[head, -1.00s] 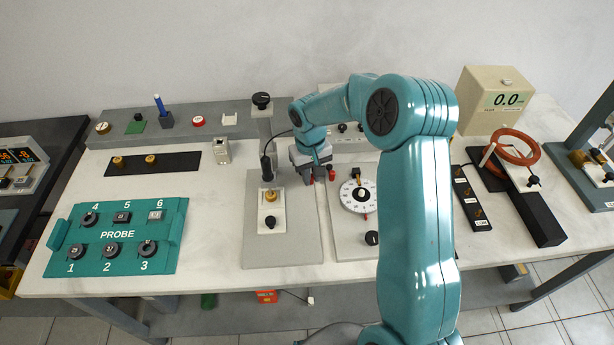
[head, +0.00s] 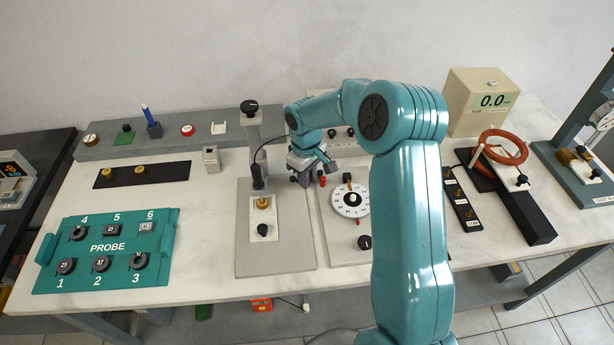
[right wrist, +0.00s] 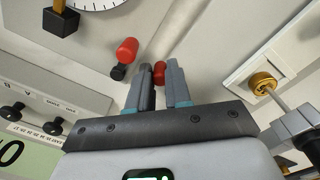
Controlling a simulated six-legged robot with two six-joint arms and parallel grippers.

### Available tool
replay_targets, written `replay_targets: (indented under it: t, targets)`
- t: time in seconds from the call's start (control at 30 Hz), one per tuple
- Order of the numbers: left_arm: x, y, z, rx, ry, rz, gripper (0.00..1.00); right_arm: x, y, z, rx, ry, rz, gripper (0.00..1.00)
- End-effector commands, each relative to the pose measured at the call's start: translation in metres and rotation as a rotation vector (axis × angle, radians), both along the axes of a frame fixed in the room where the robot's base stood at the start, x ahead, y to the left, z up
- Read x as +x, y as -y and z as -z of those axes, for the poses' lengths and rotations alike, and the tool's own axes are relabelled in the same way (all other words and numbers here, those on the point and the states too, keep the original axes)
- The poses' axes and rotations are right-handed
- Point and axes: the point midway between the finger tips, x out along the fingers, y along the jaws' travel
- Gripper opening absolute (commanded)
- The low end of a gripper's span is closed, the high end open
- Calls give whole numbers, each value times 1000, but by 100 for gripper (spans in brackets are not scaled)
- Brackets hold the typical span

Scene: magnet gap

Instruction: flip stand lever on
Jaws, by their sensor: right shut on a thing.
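The stand has a grey base plate (head: 275,251), an upright column with a black knob (head: 249,107), and a white plate with a brass knob (head: 263,203). The brass knob also shows in the right wrist view (right wrist: 262,84). My right gripper (head: 308,180) is low at the stand's right edge, beside the dial unit. In the right wrist view, its fingers (right wrist: 161,88) are closed around a small red piece (right wrist: 159,72); I cannot tell whether this is the lever. A second red-capped piece (right wrist: 127,50) with a black foot stands just left, apart from the fingers. My left gripper is not in view.
The dial unit (head: 350,198) is right of the stand, close to my right arm. A teal probe box (head: 108,248) and a black strip with brass knobs (head: 142,174) lie left. Bare bench lies between probe box and stand.

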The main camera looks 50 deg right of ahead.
Motion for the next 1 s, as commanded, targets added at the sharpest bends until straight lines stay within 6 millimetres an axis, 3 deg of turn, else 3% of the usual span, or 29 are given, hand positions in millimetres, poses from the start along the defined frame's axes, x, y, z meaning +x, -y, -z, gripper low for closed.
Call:
replay_targets:
  t: [0.2, 0.23, 0.3, 0.67, 0.77, 1.0]
  targets:
    - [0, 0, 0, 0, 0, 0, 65, 2, 1, -1, -3, 6, 0, 0]
    - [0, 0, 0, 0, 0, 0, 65, 2, 1, -1, -3, 7, 1, 25]
    - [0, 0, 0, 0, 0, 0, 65, 2, 1, -1, -3, 6, 1, 44]
    - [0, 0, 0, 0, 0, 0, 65, 1, 0, -5, -2, 3, 1, 44]
    - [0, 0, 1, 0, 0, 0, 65, 1, 0, -20, -4, 6, 2, 44]
    - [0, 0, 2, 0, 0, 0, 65, 2, -2, -82, -4, 9, 1, 44]
